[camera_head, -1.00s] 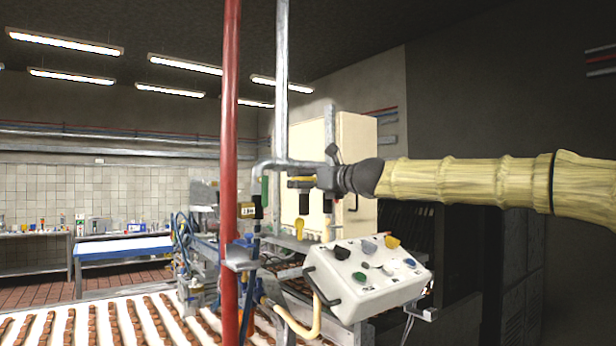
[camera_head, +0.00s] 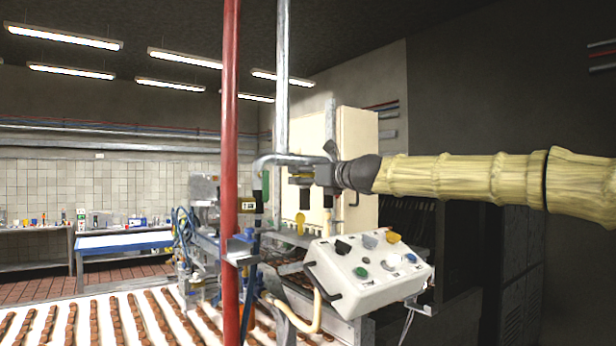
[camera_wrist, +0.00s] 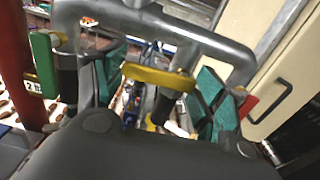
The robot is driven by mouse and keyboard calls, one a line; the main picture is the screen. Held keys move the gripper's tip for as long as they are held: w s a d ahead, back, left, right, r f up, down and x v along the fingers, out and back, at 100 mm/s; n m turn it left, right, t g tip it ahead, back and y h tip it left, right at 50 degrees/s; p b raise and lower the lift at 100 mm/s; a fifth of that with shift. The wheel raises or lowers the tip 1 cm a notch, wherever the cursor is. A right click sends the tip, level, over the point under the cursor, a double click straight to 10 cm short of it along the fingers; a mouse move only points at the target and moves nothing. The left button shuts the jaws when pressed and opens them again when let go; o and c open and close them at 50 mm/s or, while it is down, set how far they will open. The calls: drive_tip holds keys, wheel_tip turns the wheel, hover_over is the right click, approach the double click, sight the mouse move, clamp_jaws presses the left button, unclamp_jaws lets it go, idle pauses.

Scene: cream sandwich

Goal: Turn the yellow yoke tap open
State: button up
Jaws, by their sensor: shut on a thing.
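The yellow yoke tap (camera_wrist: 158,78) is a short yellow bar handle on a dark stem below a grey bent pipe. In the wrist view it lies crosswise between the green-padded fingers of my gripper (camera_wrist: 160,90). The gripper is shut on the handle, with one finger near each end. In the head view my gripper (camera_head: 312,180) reaches in from the right, just under the horizontal pipe. The handle is mostly hidden there by the fingers.
The grey pipe (camera_head: 285,160) runs just above the gripper. A red vertical pipe (camera_head: 230,120) stands left, near a green tap handle (camera_wrist: 43,65). A white control box (camera_head: 365,275) sits below, and a cream cabinet (camera_head: 357,150) behind.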

sight(308, 187)
drive_tip(key=shift+f, duration=0.15)
drive_tip(key=f+n+b, duration=0.1)
drive_tip(key=n+b, duration=0.1)
drive_tip(key=n, duration=0.3)
drive_tip(key=w+d+f+n+b, duration=0.1)
drive_tip(key=n+b, duration=0.1)
drive_tip(key=n, duration=0.2)
drive_tip(key=f+n+b, duration=0.1)
drive_tip(key=n+b, duration=0.1)
drive_tip(key=n, duration=0.3)
drive_tip(key=shift+w+d+f+n+b, duration=0.1)
drive_tip(key=shift+w+d+n+b, duration=0.1)
drive_tip(key=shift+d+n+b, duration=0.15)
drive_tip(key=shift+w+d+n+b, duration=0.15)
drive_tip(key=shift+n+b, duration=0.3)
drive_tip(key=shift+n, duration=0.3)
drive_tip(key=shift+w+d+n+b, duration=0.1)
drive_tip(key=shift+n+b, duration=0.3)
drive_tip(key=shift+n, duration=0.3)
drive_tip(key=o, duration=1)
drive_tip(key=shift+w, duration=0.1)
drive_tip(key=shift+o, duration=0.2)
